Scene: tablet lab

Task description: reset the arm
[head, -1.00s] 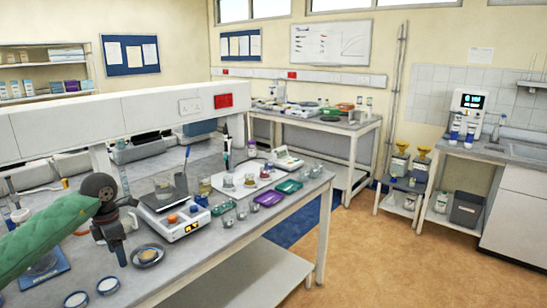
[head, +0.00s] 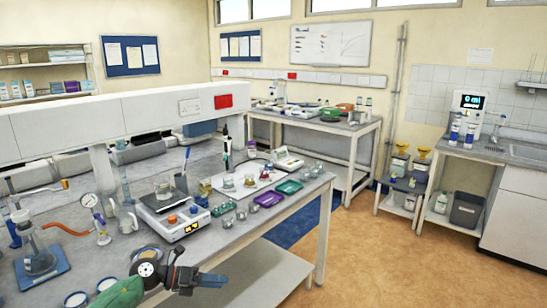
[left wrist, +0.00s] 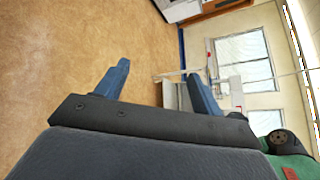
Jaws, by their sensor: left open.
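My left arm comes in at the bottom of the head view, with a green sleeve and dark joints. My left gripper (head: 208,281) is in front of the near edge of the lab bench (head: 222,243), pointing right. In the left wrist view its two blue fingers (left wrist: 158,88) stand wide apart with nothing between them, so it is open and empty. Beyond the fingers that view shows brown floor, a wall and windows. My right gripper is in neither view.
The bench carries a balance (head: 176,222), a purple tray (head: 269,199), a green tray (head: 289,187), small glass beakers and a stand on a blue base (head: 60,268). A lower shelf (head: 262,285) is under the bench. Open floor (head: 400,265) lies to the right.

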